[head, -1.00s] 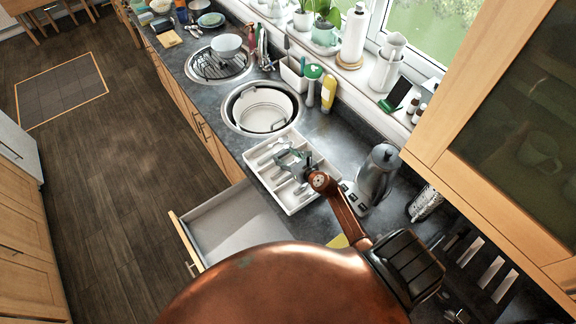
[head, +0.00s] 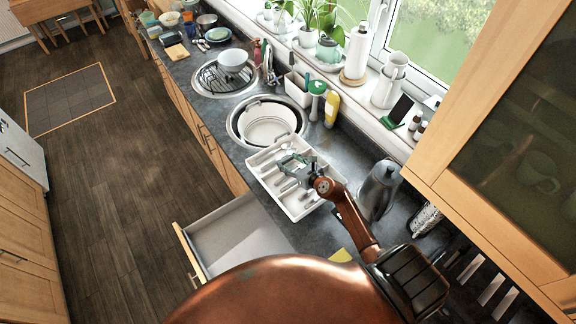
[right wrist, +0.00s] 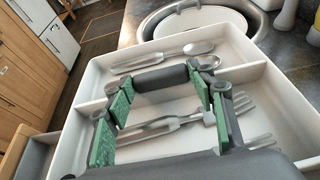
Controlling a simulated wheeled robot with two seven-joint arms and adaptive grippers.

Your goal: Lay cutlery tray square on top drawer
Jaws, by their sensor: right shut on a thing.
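The white cutlery tray (head: 270,193), with cutlery in its compartments, is over the counter beside the round sink. It seems slightly raised, but the gap beneath it is hard to judge. My right gripper (head: 292,166) reaches into it from above and is shut on it. In the right wrist view the fingers (right wrist: 165,108) are down among the tray's dividers (right wrist: 268,70), over forks and spoons; the exact contact is hidden. The top drawer (head: 188,257) is pulled open below the counter edge, lower left of the tray. It looks empty. My left gripper is not in view.
A grey kettle (head: 379,190) stands just right of the tray. A white tub (head: 268,124) sits in the near sink, and a bowl (head: 232,62) is over the far sink. A wall cabinet (head: 500,130) hangs at the right. The floor left of the drawer is clear.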

